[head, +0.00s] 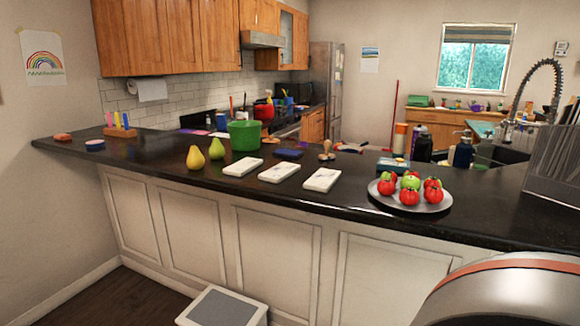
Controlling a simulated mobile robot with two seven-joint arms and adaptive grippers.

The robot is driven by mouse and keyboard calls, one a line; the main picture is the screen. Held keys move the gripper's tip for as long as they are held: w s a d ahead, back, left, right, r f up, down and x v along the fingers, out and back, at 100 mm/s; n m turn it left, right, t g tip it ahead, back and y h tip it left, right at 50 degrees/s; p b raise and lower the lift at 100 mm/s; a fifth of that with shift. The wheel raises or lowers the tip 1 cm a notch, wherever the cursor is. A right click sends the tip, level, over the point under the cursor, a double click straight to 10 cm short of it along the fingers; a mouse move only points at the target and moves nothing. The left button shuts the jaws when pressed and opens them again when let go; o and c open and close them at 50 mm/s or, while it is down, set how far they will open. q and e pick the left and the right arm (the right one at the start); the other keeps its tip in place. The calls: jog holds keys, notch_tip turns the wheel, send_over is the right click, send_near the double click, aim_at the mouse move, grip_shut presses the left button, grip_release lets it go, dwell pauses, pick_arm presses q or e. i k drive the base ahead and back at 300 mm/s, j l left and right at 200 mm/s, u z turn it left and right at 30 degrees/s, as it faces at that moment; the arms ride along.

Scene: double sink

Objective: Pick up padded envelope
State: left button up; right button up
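I cannot make out a padded envelope for certain. Each has faint dark marks on top. I cannot tell whether any of them is the padded envelope. A small flat blue item (288,154) lies behind them. Neither of my grippers is in view.
A dark rack (555,165) stands at right. A grey-white box (222,308) sits on the floor before the counter.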

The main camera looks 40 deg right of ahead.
aim_at(276, 175)
jog(key=i+j+z, duration=0.1)
jog(key=i+z, duration=0.15)
jog(key=z, duration=0.2)
jog(key=i+j+z, duration=0.15)
jog(key=z, duration=0.3)
jog(key=i+j+z, duration=0.25)
jog(key=z, duration=0.2)
jog(key=i+j+z, duration=0.15)
jog(key=j+z, duration=0.3)
jog(key=i+j+z, duration=0.1)
jog(key=j+z, duration=0.15)
jog(key=z, duration=0.2)
